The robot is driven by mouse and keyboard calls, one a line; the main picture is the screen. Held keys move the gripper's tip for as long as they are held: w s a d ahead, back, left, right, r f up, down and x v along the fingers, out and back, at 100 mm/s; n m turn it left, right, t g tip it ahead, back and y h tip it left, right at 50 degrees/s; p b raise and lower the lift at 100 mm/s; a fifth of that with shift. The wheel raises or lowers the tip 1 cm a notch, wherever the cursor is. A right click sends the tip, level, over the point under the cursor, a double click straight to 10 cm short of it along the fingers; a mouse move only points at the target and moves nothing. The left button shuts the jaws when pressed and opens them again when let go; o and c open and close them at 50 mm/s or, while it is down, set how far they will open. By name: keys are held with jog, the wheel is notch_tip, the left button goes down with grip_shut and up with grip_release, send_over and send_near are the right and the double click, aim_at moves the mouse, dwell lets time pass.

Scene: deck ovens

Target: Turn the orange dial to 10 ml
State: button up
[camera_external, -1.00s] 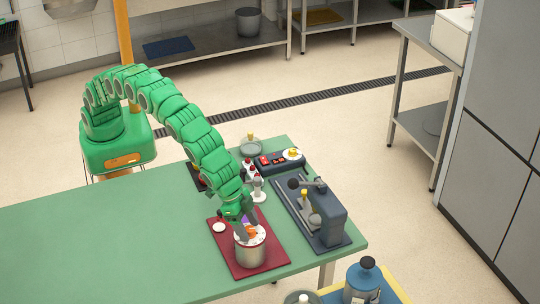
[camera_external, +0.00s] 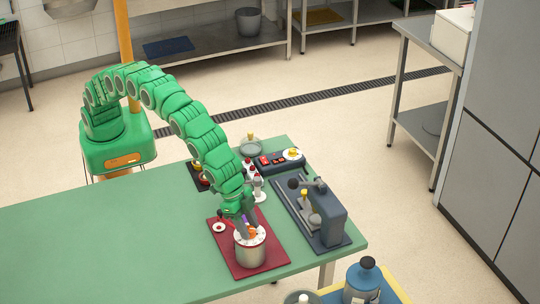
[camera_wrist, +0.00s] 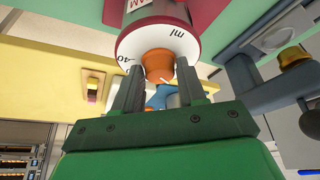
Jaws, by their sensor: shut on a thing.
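A silver canister (camera_external: 250,253) stands on a dark red mat (camera_external: 222,241) at the table's front right. On its top is a white scale disc (camera_external: 262,236) with an orange dial (camera_wrist: 158,64) at its centre. In the wrist view the disc (camera_wrist: 128,50) shows "ml" and "40"; the other marks are hidden or too small to read. My gripper (camera_wrist: 160,72) is shut on the orange dial, with a finger on each side. A blue piece (camera_wrist: 161,98) shows between the fingers. I cannot read the dial's setting.
A small round white piece (camera_external: 218,227) with a red centre lies on the mat, left of the canister. A dark blue machine (camera_external: 329,222) stands close on the right. A white-and-red item (camera_external: 258,187) and a dark box (camera_external: 279,162) stand behind. The table's left is clear.

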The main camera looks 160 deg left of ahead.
jog(key=shift+a+m+t+h, duration=0.1)
jog(key=shift+m+t+h, duration=0.25)
jog(key=shift+m, duration=0.9)
jog(key=shift+a+m+t+h, duration=0.15)
jog(key=shift+m+h, duration=0.4)
jog(key=shift+m, duration=0.7)
jog(key=o, duration=1)
jog(key=shift+d, duration=0.1)
jog(key=shift+s+r, duration=0.1)
jog(key=shift+r, duration=0.05)
jog(key=v, duration=0.7)
jog(key=shift+r, duration=0.3)
jog(key=shift+s, duration=0.1)
